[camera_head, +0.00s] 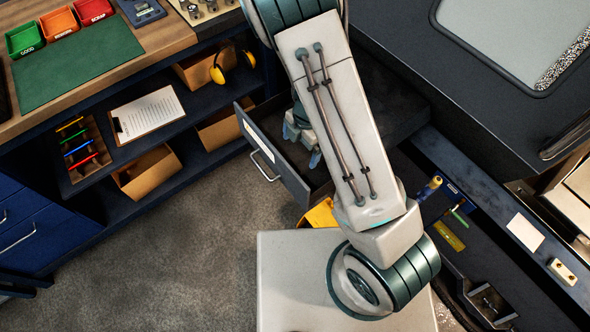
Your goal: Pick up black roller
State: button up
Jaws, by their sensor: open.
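My gripper (302,145) reaches down into the open drawer (285,166), partly covered by my own arm. Its two pale blue fingertips show apart, so it is open. I cannot make out a black roller in this view. The part of the drawer under my gripper and arm is hidden, and its inside is dark. I cannot tell whether anything lies between the fingers.
The drawer's front stands out from the dark cabinet over the floor. A workbench with a green mat (75,62) is at the upper left, with shelves holding a clipboard (148,114) and yellow earmuffs (218,73). A dark machine surface (400,50) is at the right.

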aim_at(296, 170)
jog(key=f+b, duration=0.1)
jog(key=f, duration=0.3)
jog(key=a+f+b, duration=0.1)
jog(key=f, duration=0.3)
jog(key=s+f+b, duration=0.1)
jog(key=f, duration=0.3)
jog(key=shift+s+a+f, duration=0.1)
jog(key=shift+a, duration=0.05)
jog(key=shift+c, duration=0.3)
jog(key=c, duration=1.3)
